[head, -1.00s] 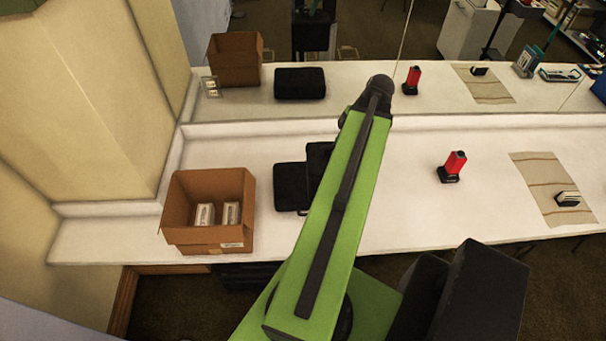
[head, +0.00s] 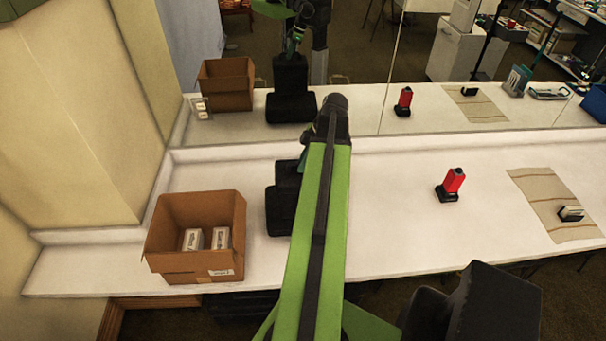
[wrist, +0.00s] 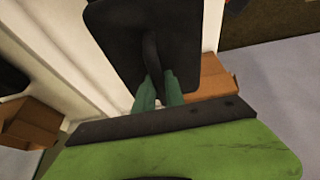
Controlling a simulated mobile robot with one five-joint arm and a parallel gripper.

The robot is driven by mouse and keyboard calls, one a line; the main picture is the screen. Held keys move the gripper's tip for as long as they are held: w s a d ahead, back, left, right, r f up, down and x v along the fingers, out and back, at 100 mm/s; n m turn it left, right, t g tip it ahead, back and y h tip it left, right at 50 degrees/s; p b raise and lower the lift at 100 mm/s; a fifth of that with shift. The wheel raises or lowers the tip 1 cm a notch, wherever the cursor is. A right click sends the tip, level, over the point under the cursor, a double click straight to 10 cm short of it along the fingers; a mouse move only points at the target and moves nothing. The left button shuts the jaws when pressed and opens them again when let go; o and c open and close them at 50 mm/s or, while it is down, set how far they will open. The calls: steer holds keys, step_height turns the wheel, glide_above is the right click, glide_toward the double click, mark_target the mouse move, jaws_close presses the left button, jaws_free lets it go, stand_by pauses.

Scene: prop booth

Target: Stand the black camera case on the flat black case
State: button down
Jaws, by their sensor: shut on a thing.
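The black camera case (head: 285,178) is upright at the flat black case (head: 281,222), partly hidden by my arm in the head view. In the mirror it stands upright directly above the flat case, with no clear gap between them; I cannot tell whether its weight rests there. My gripper is hidden behind my arm on the counter side, but its reflection shows at the top of the camera case. In the wrist view, my gripper's green fingers (wrist: 158,86) are shut on the dark handle of the camera case (wrist: 190,45).
An open cardboard box (head: 196,262) holding two small white boxes (head: 207,239) stands left of the cases. A red and black object (head: 452,183) stands to the right. Farther right, a striped cloth (head: 540,190) carries a small item (head: 571,213). A mirror backs the white counter.

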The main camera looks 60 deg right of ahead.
step_height(320, 180, down, 4)
steer(key=b, duration=0.3)
steer(key=shift+f+b, duration=0.15)
steer(key=shift+b, duration=0.25)
steer(key=shift+r, duration=0.25)
steer(key=shift+f, duration=0.15)
steer(key=c, duration=1.4)
jaws_free()
steer(key=shift+s+r+p, duration=0.1)
steer(key=shift+r+p, duration=0.4)
steer(key=shift+p, duration=0.05)
steer(key=p+v, duration=1)
steer(key=v, duration=0.1)
steer(key=shift+r+p, duration=0.25)
steer(key=shift+p, duration=0.05)
steer(key=shift+f, duration=0.1)
